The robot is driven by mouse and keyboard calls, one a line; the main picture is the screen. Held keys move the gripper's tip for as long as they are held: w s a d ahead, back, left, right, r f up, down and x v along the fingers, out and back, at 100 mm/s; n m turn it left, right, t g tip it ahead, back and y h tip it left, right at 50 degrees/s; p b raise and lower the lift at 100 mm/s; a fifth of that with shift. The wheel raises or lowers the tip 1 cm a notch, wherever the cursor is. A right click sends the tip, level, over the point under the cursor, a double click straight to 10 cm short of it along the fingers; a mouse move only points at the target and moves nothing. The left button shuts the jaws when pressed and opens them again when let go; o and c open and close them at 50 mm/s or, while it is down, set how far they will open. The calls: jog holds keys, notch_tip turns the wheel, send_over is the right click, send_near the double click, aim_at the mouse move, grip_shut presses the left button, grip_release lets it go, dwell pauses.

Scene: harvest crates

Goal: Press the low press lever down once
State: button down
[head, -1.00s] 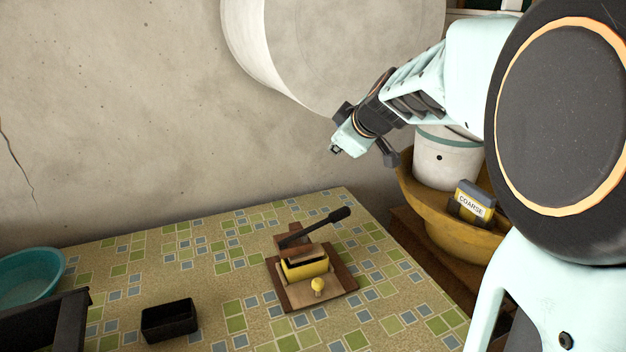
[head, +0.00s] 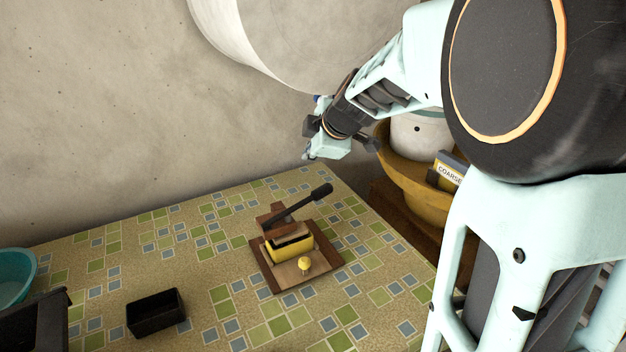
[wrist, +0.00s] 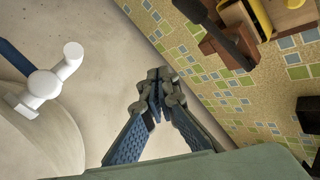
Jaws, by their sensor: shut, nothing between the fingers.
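The press (head: 290,246) stands on the tiled table, with a wooden base, a yellow box and a small yellow knob (head: 305,263) at its front. Its black lever (head: 304,202) slants up to the right, with the handle end raised. My gripper (head: 308,156) is shut and empty. It is in the air above and behind the lever handle, apart from it. In the wrist view my gripper's fingertips (wrist: 157,92) meet, and the lever (wrist: 228,35) shows at upper right with part of the press beside it.
A black open box (head: 156,313) and a teal basin (head: 14,275) are on the table at left. A yellow bowl (head: 415,172) with a box labelled COARSE (head: 449,170) stands at right. The wall is behind. The table (head: 215,280) is clear around the press.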

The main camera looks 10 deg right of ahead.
jog(key=b, duration=0.4)
send_over(319, 192)
jog(key=f, duration=0.6)
jog(key=shift+s+a+f, duration=0.1)
jog(key=shift+a, duration=0.3)
jog(key=shift+d+f+b, duration=0.3)
jog(key=shift+f+b, duration=0.55)
jog(key=shift+b, duration=0.25)
jog(key=shift+f, duration=0.1)
jog(key=shift+d+f+b, duration=0.1)
jog(key=shift+f+b, duration=0.25)
jog(key=shift+b, duration=0.55)
